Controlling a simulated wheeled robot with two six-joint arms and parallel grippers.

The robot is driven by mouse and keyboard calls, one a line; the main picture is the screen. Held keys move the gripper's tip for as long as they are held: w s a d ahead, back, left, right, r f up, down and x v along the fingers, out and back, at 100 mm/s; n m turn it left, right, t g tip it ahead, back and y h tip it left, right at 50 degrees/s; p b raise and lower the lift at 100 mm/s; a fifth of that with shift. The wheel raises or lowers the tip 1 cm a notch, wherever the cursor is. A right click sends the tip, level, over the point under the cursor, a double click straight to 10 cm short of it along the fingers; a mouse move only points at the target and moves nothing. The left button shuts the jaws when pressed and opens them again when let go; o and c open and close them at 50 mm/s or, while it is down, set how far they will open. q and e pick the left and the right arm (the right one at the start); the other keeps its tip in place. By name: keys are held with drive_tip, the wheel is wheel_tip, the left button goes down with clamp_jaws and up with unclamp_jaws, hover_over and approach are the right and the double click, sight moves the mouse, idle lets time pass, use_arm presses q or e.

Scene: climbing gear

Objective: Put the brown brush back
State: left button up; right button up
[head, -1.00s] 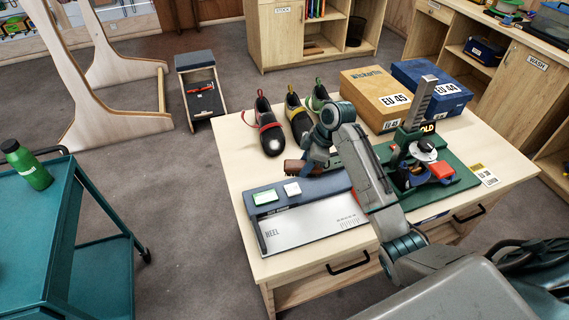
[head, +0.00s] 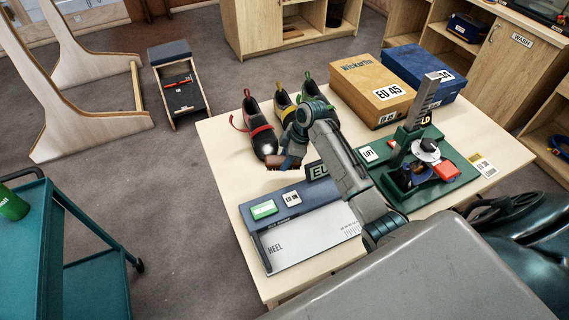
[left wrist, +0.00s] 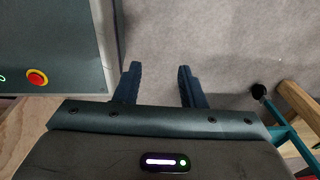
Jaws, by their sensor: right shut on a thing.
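The brown brush (head: 281,163) is in my right gripper (head: 293,157), in the head view. The gripper is shut on it and partly hides it. The brush is over the table, just in front of the shoe with the red strap (head: 262,137) and behind the blue-and-silver foot-measuring board (head: 316,235). I cannot tell whether it touches the tabletop. My left gripper (left wrist: 158,84) is open and empty in the left wrist view, above grey floor. It does not show in the head view.
A green press stand (head: 440,172) stands right of my right arm. Shoe boxes, orange (head: 362,72) and blue (head: 420,58), fill the table's back right. Two more shoes stand behind the gripper. A teal trolley (head: 28,240) is at left, with open floor between.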

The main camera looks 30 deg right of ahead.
drive_tip(key=f, duration=0.3)
drive_tip(key=f+p, duration=0.1)
drive_tip(key=shift+w+f, duration=0.2)
drive_tip(key=shift+w, duration=0.1)
drive_tip(key=shift+s, duration=0.1)
drive_tip(key=shift+f, duration=0.1)
drive_tip(key=o, duration=0.9)
use_arm(q)
drive_tip(key=shift+w+r, duration=0.45)
drive_tip(key=shift+r, duration=0.1)
use_arm(e)
drive_tip(key=b+v, duration=0.3)
drive_tip(key=v, duration=0.8)
drive_tip(key=shift+b, duration=0.3)
use_arm(q)
drive_tip(key=shift+f, duration=1.8)
use_arm(e)
drive_tip(key=shift+d+r, duration=0.15)
drive_tip(key=shift+r, duration=0.45)
